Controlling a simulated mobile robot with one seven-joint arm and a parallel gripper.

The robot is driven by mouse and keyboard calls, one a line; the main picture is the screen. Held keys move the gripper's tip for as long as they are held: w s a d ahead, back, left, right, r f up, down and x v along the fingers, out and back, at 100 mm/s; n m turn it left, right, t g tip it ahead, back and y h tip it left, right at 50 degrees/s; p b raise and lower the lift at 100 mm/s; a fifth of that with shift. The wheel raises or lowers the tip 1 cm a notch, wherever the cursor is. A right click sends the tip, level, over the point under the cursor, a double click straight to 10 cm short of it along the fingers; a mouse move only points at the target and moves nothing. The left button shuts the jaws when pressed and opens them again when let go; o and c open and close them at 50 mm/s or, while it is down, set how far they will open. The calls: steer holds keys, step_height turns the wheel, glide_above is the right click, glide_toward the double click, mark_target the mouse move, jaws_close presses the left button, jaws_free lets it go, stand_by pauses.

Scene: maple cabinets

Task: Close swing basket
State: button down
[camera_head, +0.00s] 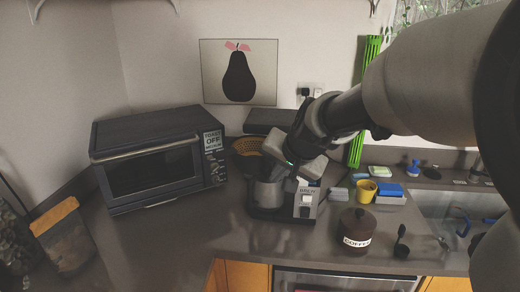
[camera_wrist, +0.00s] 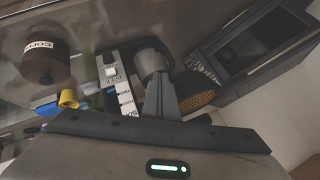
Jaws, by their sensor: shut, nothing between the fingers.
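The coffee machine (camera_head: 304,204), with a BREW label and a white switch, stands on the counter. It also shows in the wrist view (camera_wrist: 112,72). A grey metal pot (camera_head: 266,194) sits at its left side. In the wrist view a grey metal cylinder (camera_wrist: 149,60) is just beyond my fingertips; I cannot tell whether it is the pot or the swing basket. My gripper (camera_wrist: 162,76) is shut and empty, its fingers pointing down at the machine. In the head view my wrist covers the machine's top, so the swing basket's position and any finger contact are hidden.
A dark toaster oven (camera_head: 155,158) stands to the left, with a perforated tan basket (camera_head: 247,146) behind the machine. A brown coffee jar (camera_head: 356,230) stands to the right at the front, with a yellow cup (camera_head: 366,190) and sponges behind it. The counter in front is clear.

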mark_target(244, 154)
steer(key=shift+w+a+p, duration=0.65)
steer(key=shift+w+a, duration=1.35)
steer(key=shift+w, duration=0.15)
steer(key=shift+w+a+p, duration=0.65)
steer(key=shift+w+a, duration=1.35)
steer(key=shift+w, duration=0.15)
steer(key=shift+w+a+m+h, duration=0.2)
steer(key=shift+w+m+h, duration=0.2)
steer(key=shift+w, duration=0.1)
steer(key=shift+d+f, duration=0.1)
